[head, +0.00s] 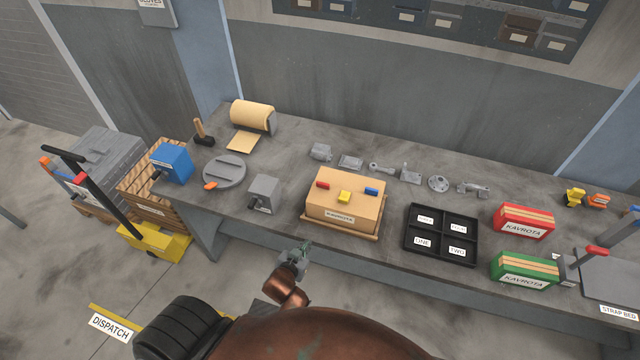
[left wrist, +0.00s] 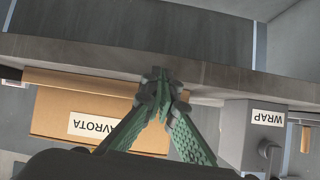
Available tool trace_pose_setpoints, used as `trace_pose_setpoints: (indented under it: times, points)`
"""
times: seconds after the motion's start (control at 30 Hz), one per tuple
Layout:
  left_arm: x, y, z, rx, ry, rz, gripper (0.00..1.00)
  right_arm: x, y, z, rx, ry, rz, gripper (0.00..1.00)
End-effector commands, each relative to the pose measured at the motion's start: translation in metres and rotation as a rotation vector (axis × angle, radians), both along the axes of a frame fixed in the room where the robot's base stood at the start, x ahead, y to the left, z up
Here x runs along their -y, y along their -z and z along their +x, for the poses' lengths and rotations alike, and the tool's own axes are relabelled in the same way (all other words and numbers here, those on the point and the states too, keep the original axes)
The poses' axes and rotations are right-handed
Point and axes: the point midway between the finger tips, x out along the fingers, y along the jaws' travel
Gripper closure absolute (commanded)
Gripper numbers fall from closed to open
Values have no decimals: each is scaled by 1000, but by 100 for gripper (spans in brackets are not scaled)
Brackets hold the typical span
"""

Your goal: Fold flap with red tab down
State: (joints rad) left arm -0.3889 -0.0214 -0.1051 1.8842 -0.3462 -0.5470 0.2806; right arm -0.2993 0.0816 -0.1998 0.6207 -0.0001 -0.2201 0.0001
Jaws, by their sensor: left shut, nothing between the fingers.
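A tan cardboard box (head: 343,211) with a label on its front stands on a wooden board at the middle of the bench. On its top are a red tab (head: 322,186) at the left, a yellow tab (head: 344,197) near the front and a blue tab (head: 371,192) at the right. I cannot tell how flat the red-tab flap lies. My left gripper (head: 303,248) is shut and empty, in front of the bench edge and apart from the box. In the left wrist view its fingertips (left wrist: 160,82) meet before the box's labelled side (left wrist: 70,108). My right gripper is not in view.
A grey WRAP unit (head: 263,194) stands left of the box. A black divided tray (head: 441,235) lies to the right, with red (head: 524,222) and green (head: 525,270) cartons beyond. Several grey castings lie behind the box. The bench edge (left wrist: 230,82) runs close by the left gripper.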

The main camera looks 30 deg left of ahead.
Motion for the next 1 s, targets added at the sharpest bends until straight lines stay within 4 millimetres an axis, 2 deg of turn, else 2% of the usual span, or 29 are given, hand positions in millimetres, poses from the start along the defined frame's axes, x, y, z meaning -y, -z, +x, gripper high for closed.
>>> trace_pose_setpoints:
  times: [0.03, 0.1, 0.2, 0.3, 0.33, 0.43, 0.57, 1.0]
  points:
    - [-8, -40, 5, 56, -26, 4, 100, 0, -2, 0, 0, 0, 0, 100]
    - [-7, -90, 25, 188, -38, 7, 100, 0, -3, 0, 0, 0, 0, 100]
    - [-7, -152, 39, 338, -51, 13, 100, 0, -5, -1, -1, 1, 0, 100]
    - [-8, -195, 44, 439, -55, 20, 100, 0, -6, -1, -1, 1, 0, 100]
    - [-8, -203, 44, 459, -56, 19, 100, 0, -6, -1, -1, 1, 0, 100]
    - [-8, -219, 47, 496, -56, 23, 100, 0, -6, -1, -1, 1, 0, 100]
    - [-10, -221, 60, 503, -54, 23, 100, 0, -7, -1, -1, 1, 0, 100]
    - [-30, -212, 144, 501, -55, 23, 100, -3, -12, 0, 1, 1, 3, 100]
